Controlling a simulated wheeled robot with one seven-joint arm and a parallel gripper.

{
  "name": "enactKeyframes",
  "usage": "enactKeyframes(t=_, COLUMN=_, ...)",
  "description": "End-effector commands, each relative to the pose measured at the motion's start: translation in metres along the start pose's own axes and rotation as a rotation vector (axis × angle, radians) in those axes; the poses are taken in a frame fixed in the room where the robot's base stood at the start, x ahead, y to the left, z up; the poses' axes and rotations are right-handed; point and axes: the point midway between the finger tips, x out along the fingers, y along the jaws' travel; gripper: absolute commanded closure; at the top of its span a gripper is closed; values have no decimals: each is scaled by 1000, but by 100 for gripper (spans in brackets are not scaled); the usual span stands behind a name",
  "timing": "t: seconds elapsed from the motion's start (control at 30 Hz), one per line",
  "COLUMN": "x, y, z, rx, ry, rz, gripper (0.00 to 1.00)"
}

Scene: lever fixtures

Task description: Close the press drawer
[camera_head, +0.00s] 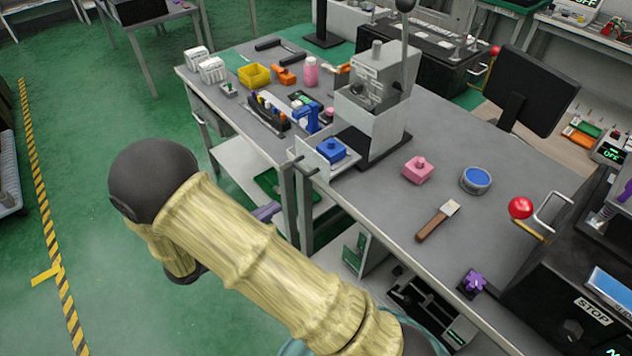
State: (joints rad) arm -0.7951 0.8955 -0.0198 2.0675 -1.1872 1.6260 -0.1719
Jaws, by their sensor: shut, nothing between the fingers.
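The press (375,100) is a light grey machine on the workbench, with a dark base and an upright lever at its top. Its drawer (314,160) is pulled out at the bench's front-left edge, with a small handle on its outer face. A blue block with a knob (331,150) sits in the drawer. My arm, tan with a dark round joint, spans the lower left foreground, apart in the picture from the drawer. My gripper is not visible; my arm may hide it.
The workbench (450,155) also carries a pink block (418,170), a blue-topped tin (475,180) and a brush (438,221). A yellow bin (255,76) and small items stand beyond the press. The green floor (90,110) left of the bench is clear.

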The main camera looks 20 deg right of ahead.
Motion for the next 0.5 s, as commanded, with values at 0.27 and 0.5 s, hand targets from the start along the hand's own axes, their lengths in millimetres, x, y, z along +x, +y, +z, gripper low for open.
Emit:
enactKeyframes(t=0.27, x=18, y=-1, z=1, rx=0, ry=0, rz=-5, gripper=100)
enactKeyframes(t=0.5, x=58, y=-2, z=1, rx=-1, ry=1, rz=-8, gripper=100)
